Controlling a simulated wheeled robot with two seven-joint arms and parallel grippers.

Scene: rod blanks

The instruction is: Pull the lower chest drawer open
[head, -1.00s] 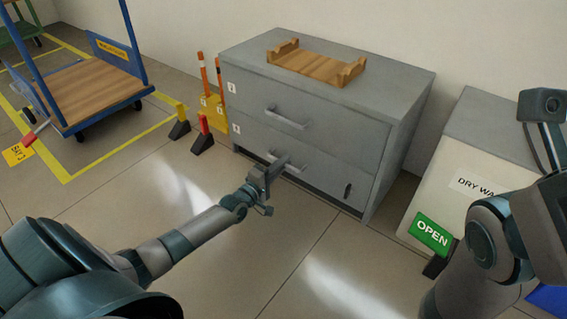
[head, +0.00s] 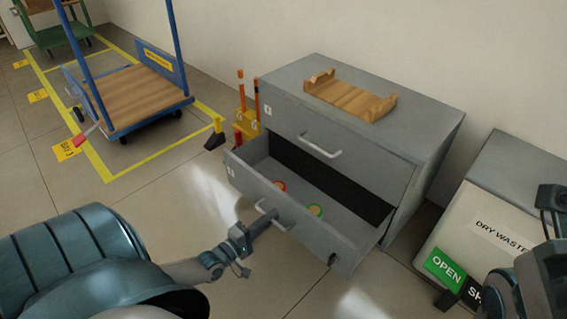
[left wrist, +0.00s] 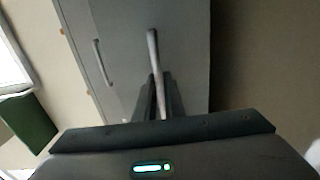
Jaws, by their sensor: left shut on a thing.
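The grey metal chest (head: 400,140) stands against the wall. The upper drawer is closed, with a bare handle (head: 320,146). My left gripper (head: 262,222) is shut on the lower drawer's handle (head: 273,214). In the left wrist view the handle (left wrist: 153,50) runs between the fingers. My right arm shows at the right edge, but its gripper is out of view.
A wooden cradle (head: 350,96) rests on the chest top. Red and yellow posts (head: 240,125) stand left of the chest. A dry waste bin (head: 480,240) with an OPEN sign stands right. A blue cart (head: 130,95) is at the back left. The floor before the drawer is clear.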

